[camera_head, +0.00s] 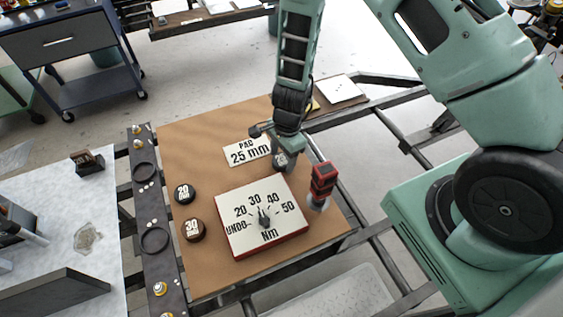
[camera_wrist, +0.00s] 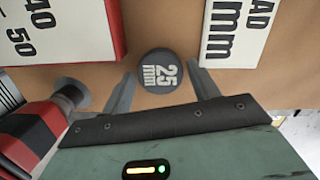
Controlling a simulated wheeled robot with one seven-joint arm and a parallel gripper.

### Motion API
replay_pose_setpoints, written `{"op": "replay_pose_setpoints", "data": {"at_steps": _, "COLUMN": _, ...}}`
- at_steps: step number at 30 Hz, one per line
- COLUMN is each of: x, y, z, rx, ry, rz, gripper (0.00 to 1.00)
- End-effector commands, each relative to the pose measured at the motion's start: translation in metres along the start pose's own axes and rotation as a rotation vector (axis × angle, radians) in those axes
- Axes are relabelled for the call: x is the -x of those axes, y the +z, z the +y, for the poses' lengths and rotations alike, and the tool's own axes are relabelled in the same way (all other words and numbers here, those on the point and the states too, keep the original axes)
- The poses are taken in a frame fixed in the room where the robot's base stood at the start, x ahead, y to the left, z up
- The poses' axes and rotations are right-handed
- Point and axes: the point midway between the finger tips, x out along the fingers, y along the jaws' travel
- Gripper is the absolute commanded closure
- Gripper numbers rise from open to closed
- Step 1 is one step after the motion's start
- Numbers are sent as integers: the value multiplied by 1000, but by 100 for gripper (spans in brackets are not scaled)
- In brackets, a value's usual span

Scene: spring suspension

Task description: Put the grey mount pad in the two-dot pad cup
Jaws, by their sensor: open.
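The grey mount pad (camera_wrist: 160,71) is a round dark grey disc marked "25 mm", lying on the brown board. In the wrist view my gripper (camera_wrist: 160,80) is open, with one finger on each side of the pad; whether they touch it is unclear. In the head view my gripper (camera_head: 283,163) points down at the board, and the pad (camera_head: 281,159) is partly hidden there. Two dark ring cups, an upper one (camera_head: 145,172) and a lower one (camera_head: 155,239), sit on the dark rail at left. Small pale dots mark them, too small to count surely.
A white torque dial box (camera_head: 243,238) stands close to the gripper. A red and black tool (camera_head: 322,182) stands at its right. A "PAD 25 mm" sign (camera_head: 247,150) lies behind. Two black pads, "20" (camera_head: 184,194) and "30" (camera_head: 193,230), lie near the rail.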

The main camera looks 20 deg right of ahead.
Motion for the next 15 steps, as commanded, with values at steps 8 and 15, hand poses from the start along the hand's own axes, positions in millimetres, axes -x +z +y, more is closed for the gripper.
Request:
{"op": "replay_pose_setpoints", "data": {"at_steps": 8, "x": -6, "y": 0, "z": 0, "rx": 1, "ry": -1, "rz": 0, "gripper": 40}}
{"op": "replay_pose_setpoints", "data": {"at_steps": 15, "x": -6, "y": 0, "z": 0, "rx": 1, "ry": -1, "rz": 0, "gripper": 78}}
